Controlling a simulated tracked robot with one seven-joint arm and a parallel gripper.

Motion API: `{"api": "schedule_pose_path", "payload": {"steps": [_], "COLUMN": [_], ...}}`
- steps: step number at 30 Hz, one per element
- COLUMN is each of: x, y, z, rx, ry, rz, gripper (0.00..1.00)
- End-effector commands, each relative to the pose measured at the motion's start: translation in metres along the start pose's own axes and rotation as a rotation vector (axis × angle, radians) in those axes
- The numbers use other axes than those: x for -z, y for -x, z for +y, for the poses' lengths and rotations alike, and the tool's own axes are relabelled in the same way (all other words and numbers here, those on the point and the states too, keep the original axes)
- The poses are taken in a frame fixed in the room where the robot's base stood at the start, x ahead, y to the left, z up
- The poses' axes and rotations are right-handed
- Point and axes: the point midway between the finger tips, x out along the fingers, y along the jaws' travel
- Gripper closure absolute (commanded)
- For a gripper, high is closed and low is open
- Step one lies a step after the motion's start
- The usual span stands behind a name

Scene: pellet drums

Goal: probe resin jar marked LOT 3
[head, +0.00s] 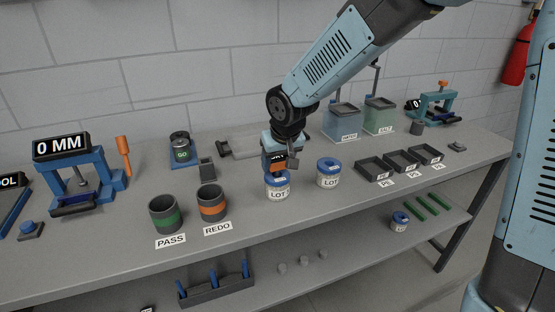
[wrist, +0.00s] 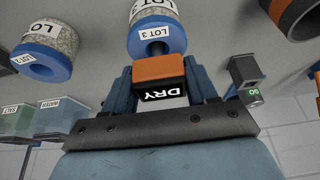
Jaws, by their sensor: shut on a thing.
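My gripper (head: 277,150) is shut on an orange and dark probe (wrist: 158,70) whose display reads DRY. It holds the probe directly above the LOT 3 jar (head: 278,188), a clear jar of pale pellets with a blue ring lid. The LOT 3 jar also shows in the wrist view (wrist: 157,36), straight ahead of the probe, with its label readable. The probe's lower end is hidden at the lid opening, so I cannot tell how deep it is. A similar jar (head: 328,174) stands to the right; its label reads LOT 2 in the wrist view (wrist: 45,52).
PASS cup (head: 166,217) and REDO cup (head: 211,204) stand left of the jars. Small black trays (head: 374,170) lie to the right. Water and salt tanks (head: 342,122) stand behind. A 0 MM press (head: 75,178) stands far left.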

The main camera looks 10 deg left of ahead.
Motion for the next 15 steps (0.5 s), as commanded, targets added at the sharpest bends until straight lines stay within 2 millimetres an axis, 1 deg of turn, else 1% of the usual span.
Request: {"api": "schedule_pose_path", "payload": {"steps": [15], "x": [-0.0034], "y": [-0.0080], "z": [0.0000], "rx": [0.001], "ry": [-0.001], "rz": [0.000], "gripper": [0.79]}}
